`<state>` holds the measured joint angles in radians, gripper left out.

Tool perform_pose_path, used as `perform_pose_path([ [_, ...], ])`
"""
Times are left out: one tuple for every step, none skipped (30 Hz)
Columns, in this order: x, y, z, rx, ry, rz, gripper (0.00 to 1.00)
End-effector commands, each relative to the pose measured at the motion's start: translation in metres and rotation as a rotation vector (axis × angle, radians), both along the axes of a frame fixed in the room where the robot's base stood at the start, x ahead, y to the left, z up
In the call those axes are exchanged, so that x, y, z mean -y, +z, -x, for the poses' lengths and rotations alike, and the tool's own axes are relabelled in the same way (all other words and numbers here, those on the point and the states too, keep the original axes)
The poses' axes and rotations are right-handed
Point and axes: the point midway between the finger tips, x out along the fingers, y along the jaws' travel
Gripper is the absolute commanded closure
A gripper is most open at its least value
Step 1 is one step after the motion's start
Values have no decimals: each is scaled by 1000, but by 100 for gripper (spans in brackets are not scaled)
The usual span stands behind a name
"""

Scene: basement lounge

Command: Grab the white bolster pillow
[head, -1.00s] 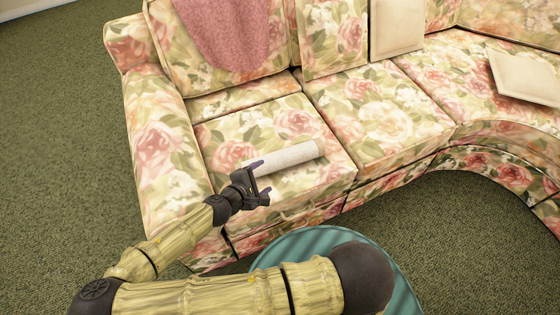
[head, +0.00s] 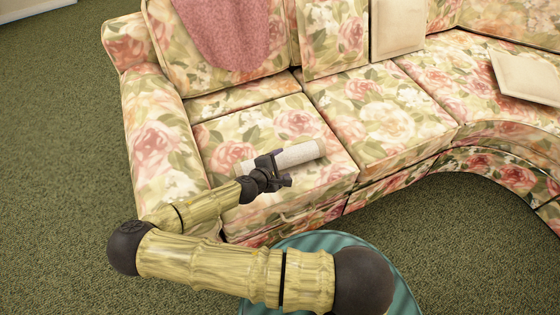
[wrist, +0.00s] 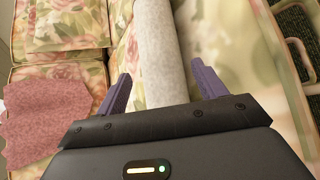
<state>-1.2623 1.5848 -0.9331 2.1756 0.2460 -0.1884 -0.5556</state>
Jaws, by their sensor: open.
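The white bolster pillow (head: 298,155) lies on the left seat cushion of the floral sofa, close to its front edge. In the wrist view the bolster (wrist: 160,55) runs lengthwise between my two purple fingers, with some room on each side. My gripper (head: 282,171) is at the bolster's near side, around its middle, and hides part of it in the head view. The gripper (wrist: 160,90) is open and holds nothing. I cannot tell whether the fingertips touch the bolster or the cushion.
The floral sofa (head: 385,115) curves away to the right. A pink throw (head: 225,35) hangs over its left backrest. A cream pillow (head: 397,28) leans on the back, and another pale one (head: 527,77) lies on the right seat. A teal striped round piece (head: 320,242) stands below my arm.

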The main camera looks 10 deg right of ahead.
Motion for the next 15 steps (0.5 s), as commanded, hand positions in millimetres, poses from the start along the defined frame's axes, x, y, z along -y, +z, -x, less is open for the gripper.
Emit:
perform_pose_path([
  [0,0,0,0,0,0,30],
  [0,0,0,0,0,0,30],
  [0,0,0,0,0,0,30],
  [0,0,0,0,0,0,30],
  [0,0,0,0,0,0,30],
  [0,0,0,0,0,0,30],
  [0,0,0,0,0,0,30],
  [0,0,0,0,0,0,30],
  [1,-1,-1,0,-1,1,30],
  [3,-2,-2,0,-1,1,30],
  [4,-4,-4,0,-2,0,30],
  [7,-7,-7,0,-2,0,30],
  [10,-9,-9,0,-3,1,30],
  [13,-11,-12,-1,-4,1,30],
  [16,-15,-16,-1,-4,1,30],
])
